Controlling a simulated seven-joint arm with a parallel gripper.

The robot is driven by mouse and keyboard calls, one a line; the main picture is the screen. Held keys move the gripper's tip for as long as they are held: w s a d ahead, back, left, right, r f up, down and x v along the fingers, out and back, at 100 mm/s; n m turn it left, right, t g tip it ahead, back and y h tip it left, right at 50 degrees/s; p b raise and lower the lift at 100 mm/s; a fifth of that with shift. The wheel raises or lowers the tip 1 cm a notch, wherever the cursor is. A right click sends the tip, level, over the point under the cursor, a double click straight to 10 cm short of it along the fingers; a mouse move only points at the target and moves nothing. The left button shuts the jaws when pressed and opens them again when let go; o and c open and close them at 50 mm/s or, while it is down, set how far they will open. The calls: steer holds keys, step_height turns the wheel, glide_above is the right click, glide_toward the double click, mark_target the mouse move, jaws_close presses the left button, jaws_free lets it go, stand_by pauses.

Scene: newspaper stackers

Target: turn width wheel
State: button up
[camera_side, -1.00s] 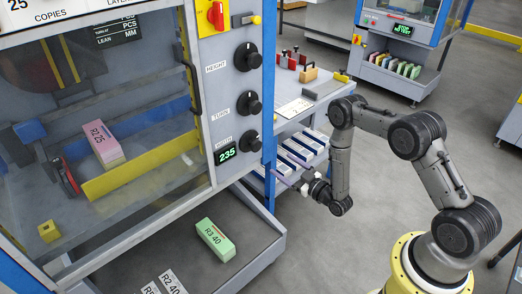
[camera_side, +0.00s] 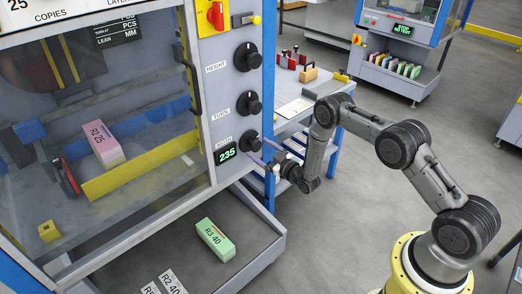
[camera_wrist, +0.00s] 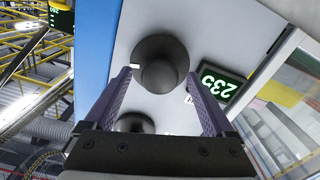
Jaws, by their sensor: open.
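The width wheel (camera_side: 250,141) is the lowest dark knob on the grey panel, beside the green display (camera_side: 227,154) reading 235. My gripper (camera_side: 263,151) is open, its two fingers pointing at this wheel from the right. In the wrist view the round wheel (camera_wrist: 160,62) lies between and ahead of the purple-grey fingers (camera_wrist: 158,82), one on each side. The display (camera_wrist: 220,84) appears upside down to its right. I cannot tell whether the fingertips touch the wheel; nothing is seen gripped.
The turn knob (camera_side: 249,103) and height knob (camera_side: 247,57) sit above on the same panel. A blue post (camera_side: 268,60) runs along the panel's right edge. A tray (camera_side: 245,270) with a green block (camera_side: 215,240) is below.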

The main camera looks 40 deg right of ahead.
steer(key=shift+c, duration=0.3)
steer(key=c, duration=1.3)
steer(key=shift+m, duration=0.4)
steer(key=m, duration=0.5)
steer(key=shift+a+m, duration=0.1)
steer(key=shift+m, duration=0.2)
steer(key=m, duration=1.2)
steer(key=shift+a+r+m, duration=0.1)
steer(key=shift+m, duration=0.3)
steer(key=m, duration=0.5)
steer(key=shift+m, duration=0.4)
